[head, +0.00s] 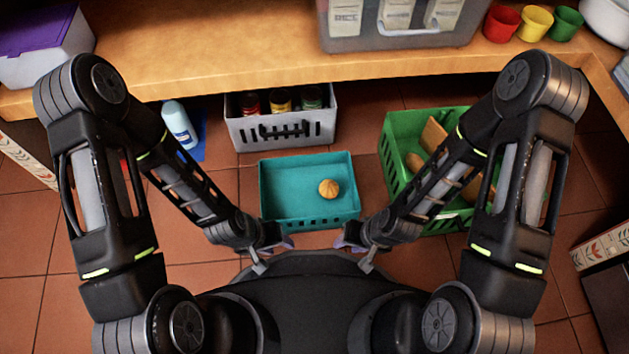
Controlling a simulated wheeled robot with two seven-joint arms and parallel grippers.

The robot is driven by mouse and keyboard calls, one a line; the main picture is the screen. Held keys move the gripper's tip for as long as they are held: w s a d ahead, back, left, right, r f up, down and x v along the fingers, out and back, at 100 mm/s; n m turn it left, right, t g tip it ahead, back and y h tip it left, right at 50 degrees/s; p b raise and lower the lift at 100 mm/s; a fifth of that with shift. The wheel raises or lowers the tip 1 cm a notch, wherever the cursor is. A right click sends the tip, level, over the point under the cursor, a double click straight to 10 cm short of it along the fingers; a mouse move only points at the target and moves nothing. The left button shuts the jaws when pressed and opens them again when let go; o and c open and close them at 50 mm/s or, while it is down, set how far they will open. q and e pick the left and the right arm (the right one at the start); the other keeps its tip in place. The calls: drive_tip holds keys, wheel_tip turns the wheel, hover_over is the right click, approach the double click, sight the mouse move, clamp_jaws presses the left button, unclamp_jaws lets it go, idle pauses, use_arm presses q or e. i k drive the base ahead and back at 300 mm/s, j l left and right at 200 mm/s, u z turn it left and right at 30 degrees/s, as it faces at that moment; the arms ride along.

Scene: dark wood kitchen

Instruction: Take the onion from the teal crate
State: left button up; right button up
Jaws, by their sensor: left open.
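The teal crate (285,192) sits on the tiled floor in the middle of the head view. A round golden-brown onion (329,189) lies inside it, right of its middle. My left gripper (271,255) is open and empty, near the crate's front left corner and outside it. My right gripper (358,253) is near the crate's front right corner, also outside it. Its fingers are small and partly hidden, so I cannot tell whether they are open. Neither gripper touches the onion.
A grey crate (280,130) with several jars stands behind the teal crate. A green crate (396,125) with food items stands to the right, partly behind my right arm. A wooden counter (200,50) spans the back.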

sight(328, 187)
drive_tip(key=i+j, duration=0.1)
drive_tip(key=j, duration=0.2)
drive_tip(key=i+j, duration=0.1)
drive_tip(key=j, duration=0.2)
drive_tip(key=i+j, duration=0.15)
drive_tip(key=j, duration=0.15)
drive_tip(key=z, duration=2.25)
